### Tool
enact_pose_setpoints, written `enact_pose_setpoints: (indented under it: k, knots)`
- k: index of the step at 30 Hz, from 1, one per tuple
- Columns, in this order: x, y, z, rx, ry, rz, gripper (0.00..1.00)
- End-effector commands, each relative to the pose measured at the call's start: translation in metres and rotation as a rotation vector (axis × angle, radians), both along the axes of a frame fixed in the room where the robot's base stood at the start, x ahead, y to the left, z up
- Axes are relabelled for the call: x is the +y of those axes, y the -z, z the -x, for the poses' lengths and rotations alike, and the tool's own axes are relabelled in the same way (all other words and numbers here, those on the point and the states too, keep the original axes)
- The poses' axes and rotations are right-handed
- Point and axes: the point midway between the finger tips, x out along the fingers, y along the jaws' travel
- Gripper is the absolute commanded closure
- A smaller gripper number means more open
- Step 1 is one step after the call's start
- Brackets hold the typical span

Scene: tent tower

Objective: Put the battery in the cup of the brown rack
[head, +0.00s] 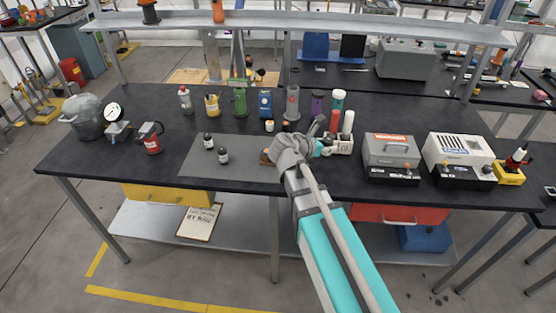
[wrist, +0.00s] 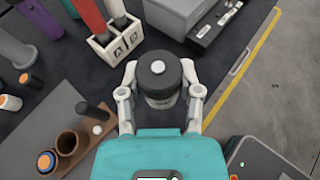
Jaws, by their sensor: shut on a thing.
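In the wrist view my gripper (wrist: 162,90) is shut on a battery (wrist: 159,68), a dark cylinder with a round white button on top and a pale label on its side. In the head view the rack (head: 266,157) is partly hidden behind my arm. My gripper (head: 325,149) is to its right, by the white caddy; the held battery is hard to make out there.
A grey case (head: 391,153) is to the right. The mat's front is clear.

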Motion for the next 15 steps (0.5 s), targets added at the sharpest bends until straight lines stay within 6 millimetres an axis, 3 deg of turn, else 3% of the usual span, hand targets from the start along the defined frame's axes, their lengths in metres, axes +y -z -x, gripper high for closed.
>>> enact_pose_setpoints:
  k: [6,15]
  knots:
    - [0.065,-0.004,0.006,-0.001,-0.066,0.001,1.0]
    - [0.142,-0.008,0.024,-0.001,-0.144,0.0,1.0]
